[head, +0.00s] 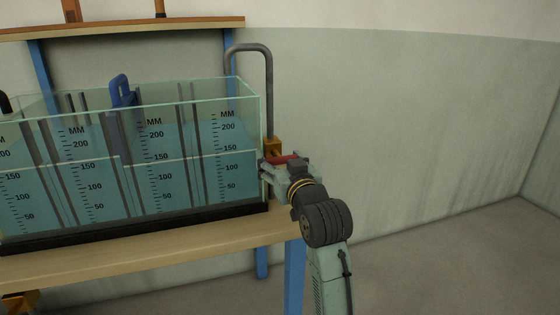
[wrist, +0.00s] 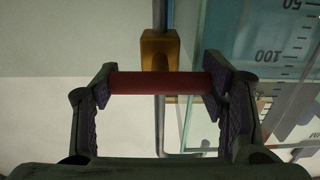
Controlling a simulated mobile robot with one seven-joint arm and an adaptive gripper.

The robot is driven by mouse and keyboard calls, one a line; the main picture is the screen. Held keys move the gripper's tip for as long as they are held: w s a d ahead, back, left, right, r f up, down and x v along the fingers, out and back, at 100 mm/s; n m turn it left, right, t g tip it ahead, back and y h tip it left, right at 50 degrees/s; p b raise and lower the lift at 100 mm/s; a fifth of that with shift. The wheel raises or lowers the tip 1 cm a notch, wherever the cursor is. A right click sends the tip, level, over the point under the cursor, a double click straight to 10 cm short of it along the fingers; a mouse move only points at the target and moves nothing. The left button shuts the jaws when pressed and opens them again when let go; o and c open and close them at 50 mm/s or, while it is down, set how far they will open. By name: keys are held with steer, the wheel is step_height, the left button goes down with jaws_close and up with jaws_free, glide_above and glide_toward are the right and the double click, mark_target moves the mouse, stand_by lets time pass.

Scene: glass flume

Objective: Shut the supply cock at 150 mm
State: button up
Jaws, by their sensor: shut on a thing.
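The supply cock has a brass body (head: 272,148) on the grey pipe at the tank's right end, and a red handle (head: 283,160). In the wrist view the brass body (wrist: 160,53) sits behind the red handle (wrist: 160,83), which lies crosswise to the pipe. My gripper (head: 278,168) is shut on the handle, one jaw at each end. The glass tank (head: 240,90) holds blue-green water (head: 180,140). At the right-hand scale (head: 217,155) the front waterline is close to the 150 mark.
The tank stands on a wooden bench (head: 150,248) with blue legs (head: 295,275). A blue handle-like piece (head: 121,92) rises from the tank. A wooden shelf (head: 130,27) is above. The floor and wall to the right are clear.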

steer(key=shift+f+n+b, duration=0.15)
steer(key=shift+n+b, duration=0.5)
steer(key=shift+n, duration=1.35)
steer(key=o, duration=1.2)
steer(key=shift+c, duration=0.2)
steer(key=shift+s, duration=0.1)
steer(key=v, duration=1.2)
